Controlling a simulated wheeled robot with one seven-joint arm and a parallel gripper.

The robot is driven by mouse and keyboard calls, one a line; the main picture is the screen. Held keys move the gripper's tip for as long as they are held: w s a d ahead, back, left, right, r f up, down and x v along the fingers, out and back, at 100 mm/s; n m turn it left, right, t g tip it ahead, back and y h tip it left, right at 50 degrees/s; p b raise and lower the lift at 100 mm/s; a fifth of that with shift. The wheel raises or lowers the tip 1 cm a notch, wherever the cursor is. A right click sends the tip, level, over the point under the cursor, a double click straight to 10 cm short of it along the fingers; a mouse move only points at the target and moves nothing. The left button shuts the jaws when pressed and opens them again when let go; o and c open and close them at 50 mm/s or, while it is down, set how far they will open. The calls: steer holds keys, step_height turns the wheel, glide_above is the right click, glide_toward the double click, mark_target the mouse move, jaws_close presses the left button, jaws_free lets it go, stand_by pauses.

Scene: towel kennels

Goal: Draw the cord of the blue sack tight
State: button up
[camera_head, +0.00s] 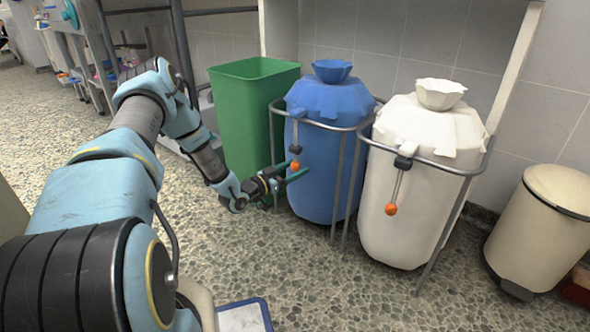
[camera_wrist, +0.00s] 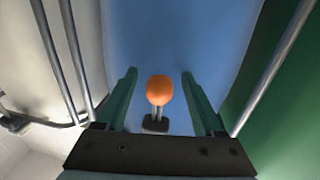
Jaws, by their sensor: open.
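The blue sack (camera_head: 325,170) hangs in a grey metal stand, its gathered mouth (camera_head: 332,71) puckered above the rim. A cord with a dark toggle (camera_head: 295,150) hangs down its front and ends in an orange ball (camera_head: 295,165). My gripper (camera_head: 296,170) is open at the front of the blue sack, around the height of the ball. In the wrist view the orange ball (camera_wrist: 159,90) sits between the two green fingers, apart from both. The dark toggle (camera_wrist: 155,124) shows just below it in that view.
A white sack (camera_head: 425,190) with its own cord and orange ball (camera_head: 391,209) hangs at the right. A green bin (camera_head: 240,115) stands close at the left. Metal stand bars (camera_head: 338,185) flank the blue sack. A cream pedal bin (camera_head: 540,225) stands far right.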

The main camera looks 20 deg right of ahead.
steer(key=p+v, duration=0.3)
steer(key=v, duration=0.7)
steer(key=shift+a, duration=0.35)
steer(key=w+a+r+n+y+p, duration=0.2)
steer(key=w+a+r+n+y, duration=0.15)
steer(key=a+r+y, duration=0.9)
steer(key=s+a+r+n+g+y+p, duration=0.1)
steer(key=s+a+r+n+g, duration=0.15)
steer(key=s+r, duration=0.4)
steer(key=s+a+r+n+g+y+p, duration=0.1)
steer(key=s+a+r+n, duration=0.2)
steer(key=s, duration=0.6)
steer(key=s+a+r+n+g+y+p, duration=0.1)
steer(key=s+a+r+n+g+y, duration=0.15)
steer(key=s+r, duration=0.4)
step_height(320, 180, up, 35)
steer(key=p, duration=3.6)
steer(key=shift+s+a+f+h, duration=0.15)
steer(key=shift+s+a+h, duration=0.25)
steer(key=shift+s+a, duration=0.1)
